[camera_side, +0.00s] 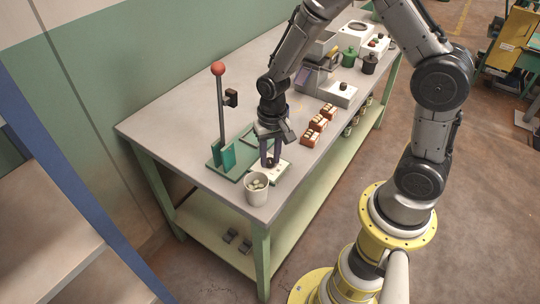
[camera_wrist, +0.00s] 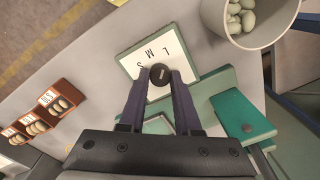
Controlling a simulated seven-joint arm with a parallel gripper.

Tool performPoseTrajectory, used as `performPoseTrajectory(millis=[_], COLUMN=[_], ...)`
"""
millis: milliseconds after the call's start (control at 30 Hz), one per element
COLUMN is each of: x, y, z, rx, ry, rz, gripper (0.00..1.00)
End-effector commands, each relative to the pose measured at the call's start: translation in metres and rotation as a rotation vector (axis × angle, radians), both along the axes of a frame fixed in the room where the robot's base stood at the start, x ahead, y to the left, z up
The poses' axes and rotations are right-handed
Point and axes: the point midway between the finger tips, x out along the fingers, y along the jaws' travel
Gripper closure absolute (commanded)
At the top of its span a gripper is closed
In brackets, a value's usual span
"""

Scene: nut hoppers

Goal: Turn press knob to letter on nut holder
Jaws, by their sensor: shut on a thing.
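The press knob (camera_wrist: 160,74) is a small black round knob on a white plate (camera_wrist: 140,50) marked with the letters L, M and S. My gripper (camera_wrist: 160,82) is shut on the knob, one dark finger on each side. I cannot tell for sure which letter the knob points to. In the side view my gripper (camera_side: 270,163) points down at the plate (camera_side: 279,172), beside the press. The brown nut holder (camera_wrist: 66,85) holds several nuts and has a white label, too small to read surely. More holders stand in a row in the side view (camera_side: 319,124).
A pale cup (camera_side: 257,193) of greenish nuts stands at the bench's near corner, close to the plate. The green press (camera_side: 223,155) has an upright lever with a red ball (camera_side: 218,68). A scale-like machine (camera_side: 340,93) and lidded jars (camera_side: 349,57) stand farther back.

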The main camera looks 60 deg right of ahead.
Motion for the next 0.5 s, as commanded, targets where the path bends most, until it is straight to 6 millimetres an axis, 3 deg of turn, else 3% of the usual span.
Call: performPoseTrajectory(millis=[500], x=[0.0007], y=[0.0001], z=[0.0017], rx=[0.001], ry=[-0.002], rz=[-0.05], gripper=[1.0])
